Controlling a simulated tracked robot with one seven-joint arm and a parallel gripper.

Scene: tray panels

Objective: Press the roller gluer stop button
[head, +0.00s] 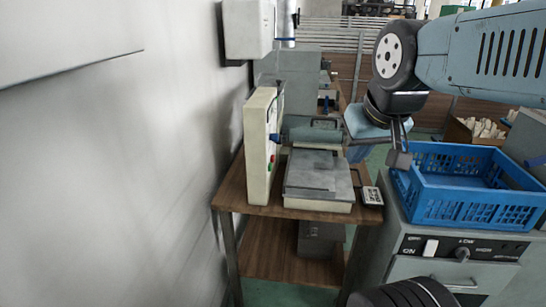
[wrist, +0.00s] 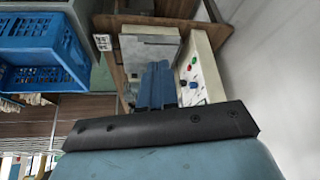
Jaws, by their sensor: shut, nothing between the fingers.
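The roller gluer (head: 318,180) stands on a wooden table, with a pale upright control panel (head: 259,150) on its left. A red button (head: 272,158) shows on the panel's side facing the machine. In the wrist view the panel (wrist: 205,45) is right of my fingers, with a red button (wrist: 193,85) and a green one (wrist: 193,60). My gripper (head: 357,154) is right of the panel, at the machine's far right, apart from the buttons. Its blue fingers (wrist: 157,68) are shut and empty, pointing toward the machine. Their contact with the machine cannot be judged.
A blue crate (head: 470,208) sits on a grey cabinet (head: 400,245) at the right. A small keypad-like device (head: 372,196) lies at the table's right edge. A plain wall (head: 110,160) runs along the left, close to the panel. A white box (head: 248,28) hangs on it.

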